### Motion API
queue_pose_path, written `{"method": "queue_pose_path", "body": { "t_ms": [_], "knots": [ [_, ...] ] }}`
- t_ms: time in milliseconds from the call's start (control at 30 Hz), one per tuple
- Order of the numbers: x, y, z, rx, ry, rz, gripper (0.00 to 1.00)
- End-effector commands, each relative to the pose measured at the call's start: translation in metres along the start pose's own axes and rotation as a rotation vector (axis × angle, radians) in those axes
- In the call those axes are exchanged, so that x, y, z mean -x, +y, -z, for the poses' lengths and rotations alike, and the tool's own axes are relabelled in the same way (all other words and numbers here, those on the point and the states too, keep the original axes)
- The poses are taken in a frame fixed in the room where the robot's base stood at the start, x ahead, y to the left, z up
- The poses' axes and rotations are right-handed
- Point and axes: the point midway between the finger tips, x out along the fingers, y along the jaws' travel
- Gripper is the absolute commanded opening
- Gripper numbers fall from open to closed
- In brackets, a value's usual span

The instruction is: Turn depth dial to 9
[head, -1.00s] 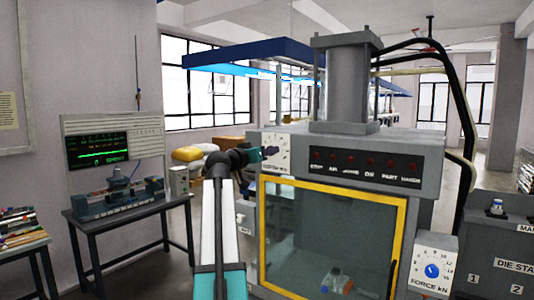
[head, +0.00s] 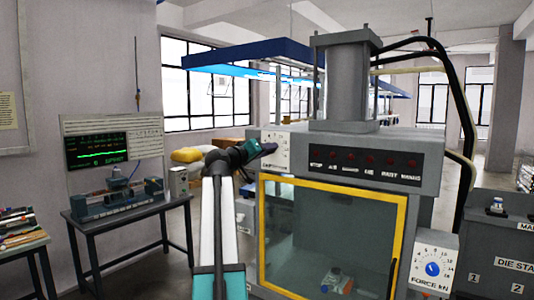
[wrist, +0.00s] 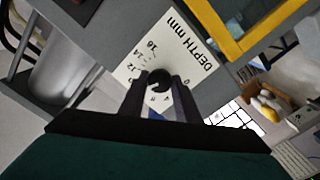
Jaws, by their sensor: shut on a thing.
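The depth dial's white plate (wrist: 182,53), lettered "DEPTH mm", is on the upper left of the grey press front. In the wrist view the plate appears turned, with numbers around a dark round knob (wrist: 159,78). My gripper (wrist: 158,92) is at the plate with its two dark fingers on either side of the knob, shut on it. In the head view my gripper (head: 262,150) reaches the plate (head: 281,158) from the left and covers part of it. The dial's exact reading cannot be made out.
A force dial (head: 432,269) with a blue knob is at the lower right of the press. A yellow-framed glass door (head: 335,187) is below the depth dial. A bench (head: 122,212) stands at the left.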

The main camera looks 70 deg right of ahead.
Motion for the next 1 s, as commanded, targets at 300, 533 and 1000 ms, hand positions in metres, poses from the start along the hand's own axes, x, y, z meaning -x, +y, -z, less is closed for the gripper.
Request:
{"method": "queue_pose_path", "body": {
  "t_ms": [300,533,1000],
  "knots": [
    [-0.0002,0.0003,0.0017,0.140,0.004,0.000,0.07],
    [-0.0003,0.0005,0.0020,0.165,0.005,0.000,0.07],
    [-0.0004,0.0007,0.0013,0.164,0.003,-0.001,0.48]
  ]
}}
